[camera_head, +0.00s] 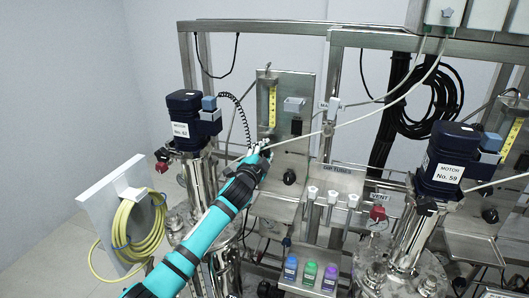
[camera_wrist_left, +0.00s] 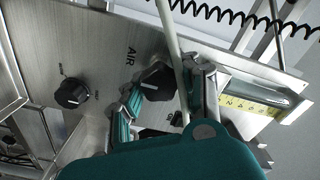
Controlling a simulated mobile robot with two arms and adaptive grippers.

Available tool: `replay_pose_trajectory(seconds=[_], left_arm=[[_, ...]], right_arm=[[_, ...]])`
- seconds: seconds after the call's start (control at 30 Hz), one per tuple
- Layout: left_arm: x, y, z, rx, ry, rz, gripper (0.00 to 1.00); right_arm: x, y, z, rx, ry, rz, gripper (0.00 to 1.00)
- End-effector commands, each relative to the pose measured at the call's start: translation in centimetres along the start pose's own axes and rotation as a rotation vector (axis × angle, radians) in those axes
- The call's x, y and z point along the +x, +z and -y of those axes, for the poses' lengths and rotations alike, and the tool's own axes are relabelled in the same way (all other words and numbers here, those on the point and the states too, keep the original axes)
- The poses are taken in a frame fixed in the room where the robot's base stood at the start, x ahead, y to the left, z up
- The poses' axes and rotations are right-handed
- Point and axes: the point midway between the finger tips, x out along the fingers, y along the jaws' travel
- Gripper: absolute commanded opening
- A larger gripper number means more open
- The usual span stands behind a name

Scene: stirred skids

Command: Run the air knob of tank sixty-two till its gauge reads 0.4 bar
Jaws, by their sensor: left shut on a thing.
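My left gripper (camera_head: 260,152) reaches up to the steel panel (camera_head: 302,92) right of the motor labelled No. 62 (camera_head: 183,115). In the left wrist view its fingers (camera_wrist_left: 165,92) are shut around the black air knob (camera_wrist_left: 158,80), beside the word AIR on the panel. The gripper hides this knob in the head view. A yellow scale (camera_head: 272,104) stands upright on the panel just above the gripper; it also shows in the left wrist view (camera_wrist_left: 250,104). Its reading is too small to tell. My right gripper is not in view.
A second black knob (camera_wrist_left: 72,93) sits on the panel, apart from the gripper. A thin pale line (camera_head: 345,120) passes close to the gripper. A yellow hose coil (camera_head: 138,225) hangs at left. Coloured bottles (camera_head: 309,271) and sample tubes (camera_head: 331,198) stand below right.

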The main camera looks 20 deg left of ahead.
Motion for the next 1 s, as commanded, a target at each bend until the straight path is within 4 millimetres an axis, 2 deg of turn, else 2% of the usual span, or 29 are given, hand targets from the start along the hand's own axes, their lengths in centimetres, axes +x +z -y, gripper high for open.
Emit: replay_pose_trajectory(seconds=[0.03, 0.07, 0.23, 0.53, 0.67, 0.77, 1.0], left_arm=[[0.0, 0.0, 0.0, 0.002, 0.0, 0.0, 0.0], [0.0, 0.0, 0.0, 0.002, 0.0, 0.0, 0.33], [0.0, 0.0, 0.0, 0.001, 0.0, 0.0, 0.55], [-0.1, 0.0, 0.0, -0.001, 0.0, 0.0, 0.56], [-1.0, 0.1, 0.0, 0.0, 0.0, 0.0, 0.56], [-2.4, 0.1, -0.1, 0.0, 0.0, -0.001, 0.56], [-7.2, 0.1, -0.1, 0.001, 0.002, -0.001, 0.56]], right_arm=[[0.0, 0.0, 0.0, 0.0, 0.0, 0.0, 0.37], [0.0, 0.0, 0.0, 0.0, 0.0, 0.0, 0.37], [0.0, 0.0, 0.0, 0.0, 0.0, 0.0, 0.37], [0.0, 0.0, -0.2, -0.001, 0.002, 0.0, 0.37], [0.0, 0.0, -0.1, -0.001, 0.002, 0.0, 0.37], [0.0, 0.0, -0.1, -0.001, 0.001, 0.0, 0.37], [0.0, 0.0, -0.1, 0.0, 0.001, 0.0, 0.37]])
